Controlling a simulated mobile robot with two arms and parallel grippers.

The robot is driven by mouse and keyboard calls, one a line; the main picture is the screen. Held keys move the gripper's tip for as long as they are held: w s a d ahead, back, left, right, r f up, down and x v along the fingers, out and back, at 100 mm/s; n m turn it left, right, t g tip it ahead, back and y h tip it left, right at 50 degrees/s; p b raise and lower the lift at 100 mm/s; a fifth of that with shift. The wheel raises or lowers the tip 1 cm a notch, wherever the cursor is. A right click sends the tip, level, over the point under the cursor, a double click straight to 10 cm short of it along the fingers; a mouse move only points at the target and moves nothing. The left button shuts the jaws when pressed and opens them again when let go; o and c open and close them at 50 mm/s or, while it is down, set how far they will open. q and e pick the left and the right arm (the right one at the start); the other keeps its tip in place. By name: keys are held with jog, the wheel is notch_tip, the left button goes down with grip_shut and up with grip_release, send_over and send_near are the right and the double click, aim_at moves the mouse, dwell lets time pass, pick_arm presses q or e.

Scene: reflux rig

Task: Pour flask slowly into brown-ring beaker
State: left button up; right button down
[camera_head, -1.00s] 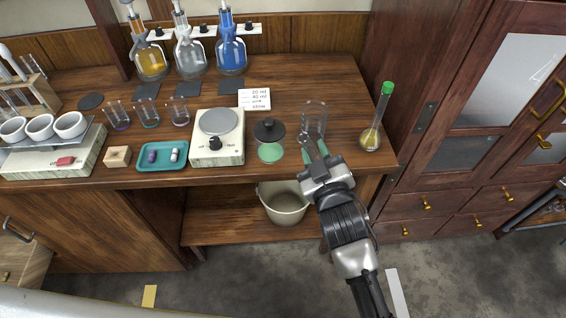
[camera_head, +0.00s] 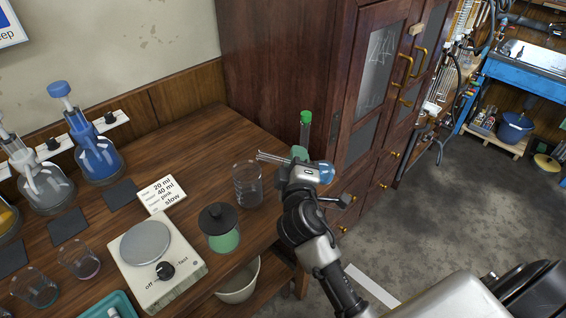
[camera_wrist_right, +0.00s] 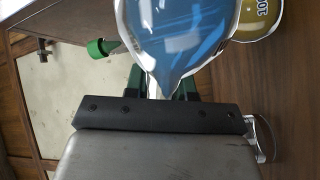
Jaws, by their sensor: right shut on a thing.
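My right gripper (camera_head: 300,168) is shut on a glass flask (camera_head: 326,173) to the right of the clear beaker (camera_head: 247,185). The flask lies tilted far over. Its bluish body shows on the right of the gripper, and clear glass reaches left towards the top of the beaker. In the right wrist view the blue-looking flask (camera_wrist_right: 175,35) narrows between the green finger pads. I cannot make out a brown ring on this beaker or liquid leaving the flask. A small beaker (camera_head: 80,262) with a dark pinkish base stands at the left. My left gripper is out of view.
A lidded green jar (camera_head: 220,238) and a stirrer plate (camera_head: 150,258) stand nearer. A note card (camera_head: 161,194) and a blue-filled flask (camera_head: 97,158) are farther back. A cabinet (camera_head: 285,60) borders the bench.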

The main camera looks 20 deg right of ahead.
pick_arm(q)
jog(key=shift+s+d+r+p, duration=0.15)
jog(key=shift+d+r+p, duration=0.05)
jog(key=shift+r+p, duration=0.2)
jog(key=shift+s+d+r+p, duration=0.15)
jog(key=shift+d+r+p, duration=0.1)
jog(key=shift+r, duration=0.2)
pick_arm(e)
jog(key=shift+r+n, duration=0.45)
jog(key=shift+n, duration=0.75)
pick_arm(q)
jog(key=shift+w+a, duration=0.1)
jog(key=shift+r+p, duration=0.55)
pick_arm(e)
jog(key=shift+r+n, duration=0.3)
jog(key=shift+n, duration=0.1)
dwell(4.9)
